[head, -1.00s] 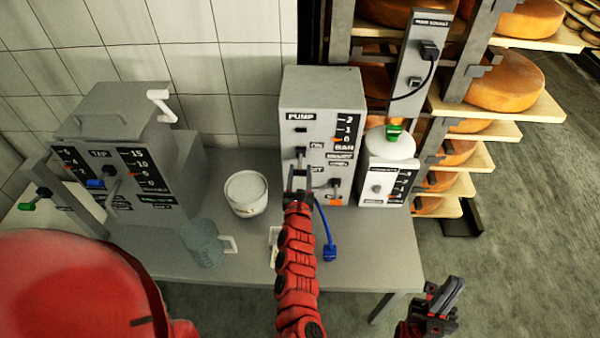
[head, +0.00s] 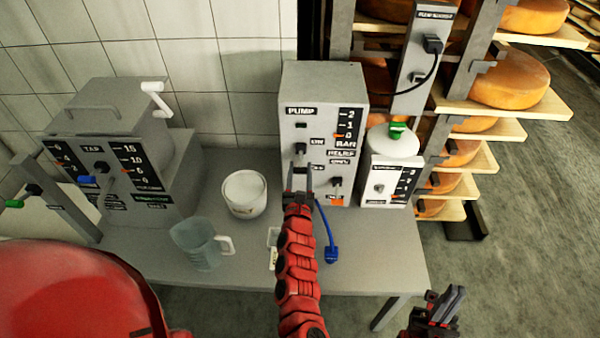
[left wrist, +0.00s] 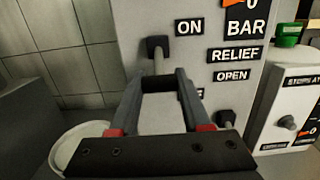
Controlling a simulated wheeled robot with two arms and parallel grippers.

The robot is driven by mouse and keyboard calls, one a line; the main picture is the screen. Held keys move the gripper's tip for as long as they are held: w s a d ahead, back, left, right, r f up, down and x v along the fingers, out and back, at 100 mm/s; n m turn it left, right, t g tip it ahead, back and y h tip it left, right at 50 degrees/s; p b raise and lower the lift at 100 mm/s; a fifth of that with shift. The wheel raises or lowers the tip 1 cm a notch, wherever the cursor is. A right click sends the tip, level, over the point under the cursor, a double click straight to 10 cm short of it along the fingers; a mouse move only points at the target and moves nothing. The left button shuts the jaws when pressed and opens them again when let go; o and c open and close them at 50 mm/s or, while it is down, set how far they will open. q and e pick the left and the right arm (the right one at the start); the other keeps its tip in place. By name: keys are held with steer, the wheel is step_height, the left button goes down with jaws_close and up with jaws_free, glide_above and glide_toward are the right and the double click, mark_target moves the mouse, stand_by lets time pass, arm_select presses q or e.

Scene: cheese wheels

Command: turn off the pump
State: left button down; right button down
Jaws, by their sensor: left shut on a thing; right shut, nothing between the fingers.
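The pump (head: 319,88) is a grey box with a PUMP label at the back of the table. Its switch (head: 300,148) is a black block with a pale stem beside the ON label. In the left wrist view the switch stem (left wrist: 159,66) runs down from the block to my fingertips; part of the lower label is hidden. My left gripper (head: 300,170) is at the pump front, shut on the stem; its fingertips also show in the left wrist view (left wrist: 160,84). My right gripper (head: 446,300) is shut and empty, right of the table and apart from everything.
A relief lever (head: 337,182) sits just right of my left gripper. A white canister (head: 393,147) stands right of the pump. A white tub (head: 245,193), a clear jug (head: 196,245) and a grey vat (head: 115,165) stand left. A blue plug (head: 331,254) lies in front.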

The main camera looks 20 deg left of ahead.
arm_select(q)
steer(key=shift+c, duration=1.8)
jaws_free()
steer(key=v, duration=1.7)
steer(key=shift+s, duration=0.15)
steer(key=shift+f, duration=0.15)
